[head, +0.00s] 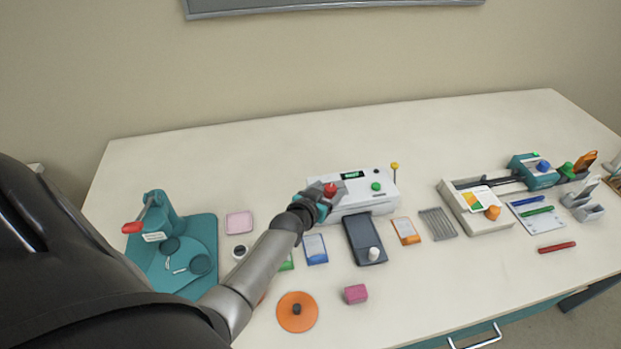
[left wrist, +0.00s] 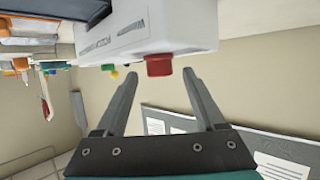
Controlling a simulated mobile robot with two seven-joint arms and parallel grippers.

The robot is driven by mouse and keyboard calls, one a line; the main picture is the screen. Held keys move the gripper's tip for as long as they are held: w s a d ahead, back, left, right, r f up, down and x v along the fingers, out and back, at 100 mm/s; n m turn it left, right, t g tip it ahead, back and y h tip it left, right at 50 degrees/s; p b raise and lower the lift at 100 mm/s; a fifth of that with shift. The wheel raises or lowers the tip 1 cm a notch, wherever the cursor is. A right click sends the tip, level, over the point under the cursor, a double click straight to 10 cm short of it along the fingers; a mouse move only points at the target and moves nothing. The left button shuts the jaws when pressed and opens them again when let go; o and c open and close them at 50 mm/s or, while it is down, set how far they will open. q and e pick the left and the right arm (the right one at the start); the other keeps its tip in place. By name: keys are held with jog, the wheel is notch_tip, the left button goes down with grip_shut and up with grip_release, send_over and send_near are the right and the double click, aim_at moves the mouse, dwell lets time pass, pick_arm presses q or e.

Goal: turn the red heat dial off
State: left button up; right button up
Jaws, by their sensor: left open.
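The red heat dial (head: 330,190) is on the top left of the white laminator (head: 352,208). In the left wrist view the red dial (left wrist: 159,65) sticks out from the white housing (left wrist: 150,38). My left gripper (head: 325,194) is at the dial in the head view. In the wrist view its two open fingers (left wrist: 150,80) stand on either side of the dial, with gaps visible between them and it. Whether the fingertips reach around the dial's sides is hard to tell. My right gripper is not in view.
A green knob (head: 376,187) and a yellow-topped lever (head: 394,167) are on the laminator's right side. A teal press (head: 174,235) stands left. A dark pouch tray (head: 366,241) lies in front. The table behind the laminator is clear.

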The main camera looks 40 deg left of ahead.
pick_arm(q)
jog(key=p+v, duration=0.2)
jog(key=v, duration=1)
jog(key=shift+s+r, duration=0.2)
jog(key=shift+s, duration=0.1)
jog(key=shift+s+d, duration=0.1)
